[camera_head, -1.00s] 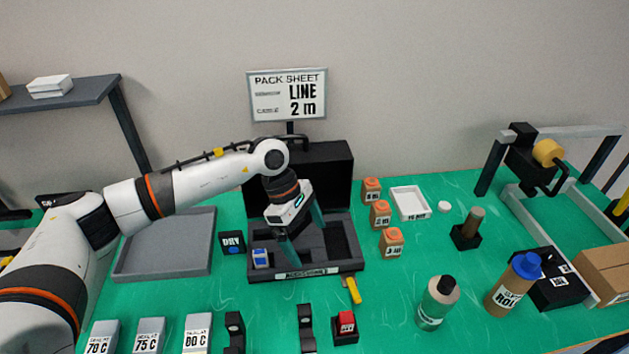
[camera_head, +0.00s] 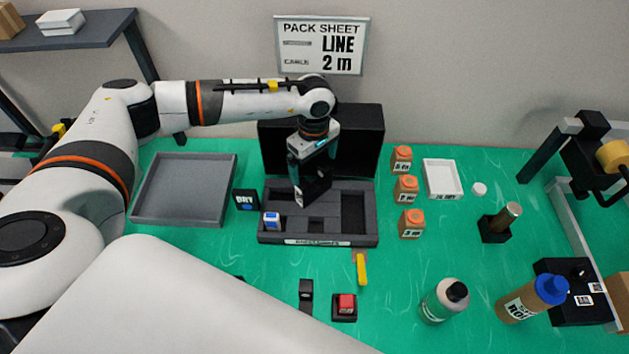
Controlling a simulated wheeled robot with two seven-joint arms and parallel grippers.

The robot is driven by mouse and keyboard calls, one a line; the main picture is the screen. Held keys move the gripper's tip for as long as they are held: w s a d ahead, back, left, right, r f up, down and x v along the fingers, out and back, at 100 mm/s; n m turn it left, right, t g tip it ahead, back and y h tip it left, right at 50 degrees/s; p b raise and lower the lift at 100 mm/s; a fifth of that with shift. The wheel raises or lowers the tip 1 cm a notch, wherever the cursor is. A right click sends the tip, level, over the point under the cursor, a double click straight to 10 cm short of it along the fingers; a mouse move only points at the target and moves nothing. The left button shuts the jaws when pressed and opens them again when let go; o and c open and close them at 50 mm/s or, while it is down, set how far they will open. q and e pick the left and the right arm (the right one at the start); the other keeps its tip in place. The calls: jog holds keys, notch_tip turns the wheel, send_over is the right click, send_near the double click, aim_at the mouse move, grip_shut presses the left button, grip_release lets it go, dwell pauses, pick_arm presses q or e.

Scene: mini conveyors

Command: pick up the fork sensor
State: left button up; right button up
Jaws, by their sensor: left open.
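My left gripper (camera_head: 311,190) is open above the black foam-lined case (camera_head: 318,240), its fingers pointing down over the back-left part of the insert. I see nothing held between the fingers, though they partly overlap in this view. A small blue-and-white item (camera_head: 271,221) sits in the left compartment of the case. I cannot tell for certain which thing is the fork sensor. A small dark upright piece (camera_head: 306,294) stands on the green table in front of the case. My right gripper is not in view.
A grey tray (camera_head: 184,219) and a black DRY box (camera_head: 245,200) are left of the case. Orange-capped jars (camera_head: 408,223) and a white tray (camera_head: 442,179) are right. A yellow-handled tool (camera_head: 362,269), red-topped block (camera_head: 346,304) and bottles (camera_head: 445,299) stand nearer. A large white surface hides the front left.

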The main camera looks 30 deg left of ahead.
aim_at(314, 187)
pick_arm(q)
jog(key=shift+f, duration=0.6)
notch_tip(314, 187, down, 5)
jog(key=shift+r+p, duration=0.1)
jog(key=shift+p, duration=0.85)
jog(key=shift+f, duration=0.5)
jog(key=c, duration=0.8)
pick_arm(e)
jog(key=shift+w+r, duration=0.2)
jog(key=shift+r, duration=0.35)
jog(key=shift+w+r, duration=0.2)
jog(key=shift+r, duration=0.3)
pick_arm(q)
jog(key=shift+r, duration=0.1)
